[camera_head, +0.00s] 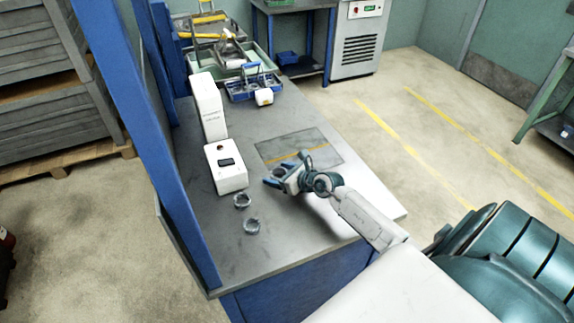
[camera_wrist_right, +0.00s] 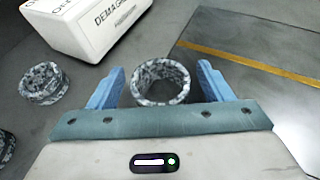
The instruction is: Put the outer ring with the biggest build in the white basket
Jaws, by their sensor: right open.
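Three grey speckled outer rings lie on the table. One ring (camera_wrist_right: 160,81) is between the blue fingers of my right gripper (camera_head: 284,170), which is open around it; gaps show on both sides in the wrist view. A second ring (camera_head: 242,200) lies near the white box and also shows at the left of the wrist view (camera_wrist_right: 44,83). A third ring (camera_head: 251,226) lies closer to the near edge; only its edge shows in the wrist view (camera_wrist_right: 4,146). Which ring is biggest is hard to tell. I cannot clearly pick out a white basket. My left gripper is not in view.
A blue caddy (camera_head: 240,92) and a small white block (camera_head: 264,97) are farther back. The table's right side is clear.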

